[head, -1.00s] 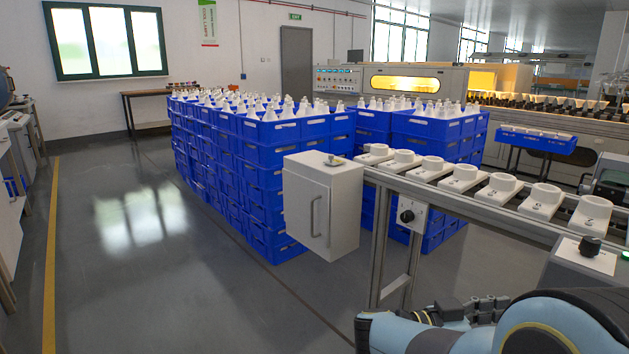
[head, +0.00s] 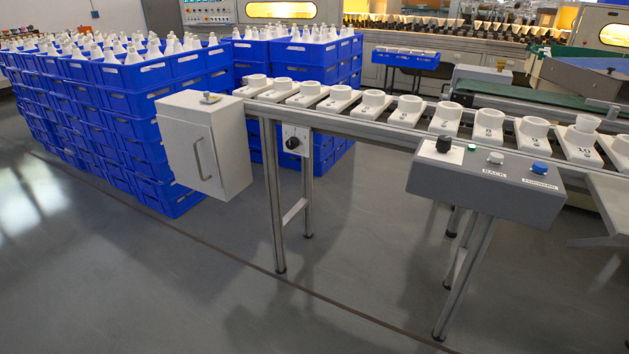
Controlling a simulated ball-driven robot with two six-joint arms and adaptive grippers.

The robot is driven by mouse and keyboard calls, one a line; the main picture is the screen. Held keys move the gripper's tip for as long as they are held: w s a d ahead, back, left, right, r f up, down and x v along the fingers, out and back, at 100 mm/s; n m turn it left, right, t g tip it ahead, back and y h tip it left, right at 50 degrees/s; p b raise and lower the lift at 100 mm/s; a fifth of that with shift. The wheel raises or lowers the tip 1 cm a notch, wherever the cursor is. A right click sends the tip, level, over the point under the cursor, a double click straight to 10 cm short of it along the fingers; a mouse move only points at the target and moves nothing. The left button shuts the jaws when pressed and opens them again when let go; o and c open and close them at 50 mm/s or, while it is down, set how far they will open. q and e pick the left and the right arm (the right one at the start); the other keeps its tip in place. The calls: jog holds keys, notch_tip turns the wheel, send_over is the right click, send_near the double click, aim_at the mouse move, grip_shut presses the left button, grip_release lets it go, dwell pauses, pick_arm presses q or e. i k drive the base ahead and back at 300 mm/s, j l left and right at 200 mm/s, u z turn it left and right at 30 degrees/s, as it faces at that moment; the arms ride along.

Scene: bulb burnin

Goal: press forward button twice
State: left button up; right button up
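A grey control box (head: 480,188) stands on a leg in front of the conveyor, at the right of the head view. On its top are a dark knob (head: 444,143), a small green piece (head: 471,147), a white button (head: 496,158) above a label reading BACK, and a blue button (head: 539,168) above a label that appears to read FORWARD. Nothing touches the buttons. Neither of my grippers is in view.
A conveyor (head: 352,126) carries a row of white numbered holders (head: 407,110). A white cabinet (head: 205,146) hangs at its left end. Stacked blue crates (head: 131,110) of bulbs stand at left. The floor (head: 240,300) in front is clear.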

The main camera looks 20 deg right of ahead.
aim_at(539, 167)
jog(key=z, duration=1.6)
